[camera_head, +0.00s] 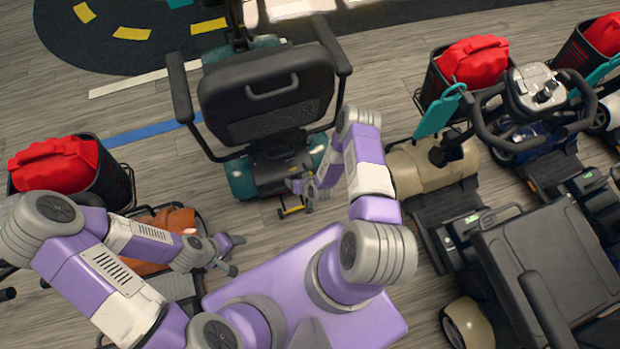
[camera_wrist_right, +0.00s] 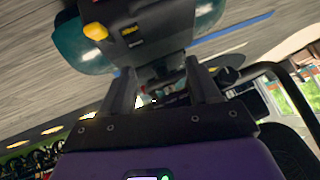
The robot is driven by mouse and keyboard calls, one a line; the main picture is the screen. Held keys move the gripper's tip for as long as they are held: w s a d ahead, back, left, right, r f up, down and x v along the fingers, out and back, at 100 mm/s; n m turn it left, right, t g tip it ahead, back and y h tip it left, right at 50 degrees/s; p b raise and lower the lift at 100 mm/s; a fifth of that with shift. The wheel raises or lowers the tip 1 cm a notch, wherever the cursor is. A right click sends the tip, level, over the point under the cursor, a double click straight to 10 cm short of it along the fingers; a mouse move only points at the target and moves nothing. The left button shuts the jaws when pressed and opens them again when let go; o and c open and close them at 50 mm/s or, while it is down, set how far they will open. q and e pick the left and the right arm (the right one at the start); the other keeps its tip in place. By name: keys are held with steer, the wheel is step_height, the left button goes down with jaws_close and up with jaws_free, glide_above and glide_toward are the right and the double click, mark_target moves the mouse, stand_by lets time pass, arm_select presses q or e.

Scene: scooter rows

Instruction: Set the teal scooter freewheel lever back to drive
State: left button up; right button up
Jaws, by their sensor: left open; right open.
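The teal scooter (camera_head: 240,178) stands at centre in the head view, its black seat back (camera_head: 262,105) towards me. In the right wrist view its black rear housing (camera_wrist_right: 140,32) sits between teal fenders (camera_wrist_right: 85,47). My left gripper (camera_head: 234,255) is open and empty, in front of a brown-orange seat.
A small part with yellow ends (camera_head: 293,210) shows low behind the scooter. A beige scooter (camera_head: 425,168) and a blue one (camera_head: 530,140) stand at right. Baskets with red bags (camera_head: 52,163) stand at left and right. Grey floor (camera_head: 165,165) is open left of the teal scooter.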

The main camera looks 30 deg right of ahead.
steer(key=s+d+f+t+h+b, duration=0.1)
steer(key=d+f+t+h+b, duration=0.45)
steer(key=f, duration=0.85)
steer(key=shift+n+y, duration=0.4)
steer(key=shift+y, duration=0.35)
steer(key=w+d, duration=0.1)
steer(key=w, duration=0.1)
steer(key=w+d+f+b, duration=0.2)
steer(key=w, duration=0.1)
steer(key=shift+w+d+f, duration=0.15)
steer(key=shift+w, duration=0.6)
arm_select(q)
step_height(320, 180, down, 9)
arm_select(e)
steer(key=shift+d, duration=0.1)
jaws_close()
